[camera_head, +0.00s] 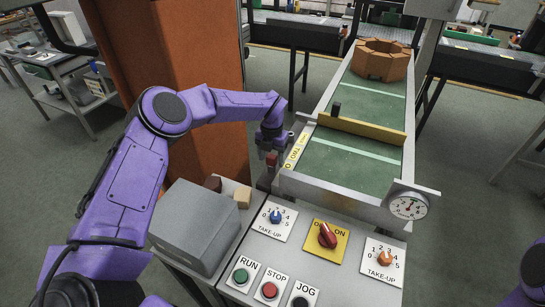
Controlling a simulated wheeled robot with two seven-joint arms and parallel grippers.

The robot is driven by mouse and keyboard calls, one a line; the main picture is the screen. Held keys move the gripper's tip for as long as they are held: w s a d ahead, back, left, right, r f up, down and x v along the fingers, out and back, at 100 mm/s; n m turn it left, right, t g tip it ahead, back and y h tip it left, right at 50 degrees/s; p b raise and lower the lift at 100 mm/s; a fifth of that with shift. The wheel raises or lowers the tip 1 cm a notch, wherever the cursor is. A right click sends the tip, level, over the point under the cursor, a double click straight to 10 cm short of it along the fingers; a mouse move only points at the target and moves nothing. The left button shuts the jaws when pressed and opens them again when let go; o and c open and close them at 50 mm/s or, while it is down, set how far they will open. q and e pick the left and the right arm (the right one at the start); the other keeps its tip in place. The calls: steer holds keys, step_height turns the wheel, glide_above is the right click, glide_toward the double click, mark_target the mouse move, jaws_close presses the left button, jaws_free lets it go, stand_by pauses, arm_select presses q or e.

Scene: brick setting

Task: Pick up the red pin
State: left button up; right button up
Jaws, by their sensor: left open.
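The red pin (271,158) looks like a small upright red-topped piece at the left edge of the conveyor, beside the yellow "TWO" label. My left gripper (274,144) hangs from the purple arm just above and close to the pin. It is open; its fingers are small and dark here, and I cannot tell whether they touch the pin. The lower part of the pin is hard to make out. Only a purple part of my right arm shows at the lower right corner; its gripper is outside the picture.
The green conveyor belt (348,164) carries a brown ring block (380,60) at its far end. A yellow bar (362,127) crosses it. A control panel (305,270) with knobs and buttons lies in front. A grey box (205,225) and an orange column (180,60) stand left.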

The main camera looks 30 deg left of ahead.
arm_select(q)
steer(key=shift+s+f, duration=0.1)
steer(key=shift+f, duration=0.05)
steer(key=c, duration=1.2)
steer(key=shift+o, duration=0.2)
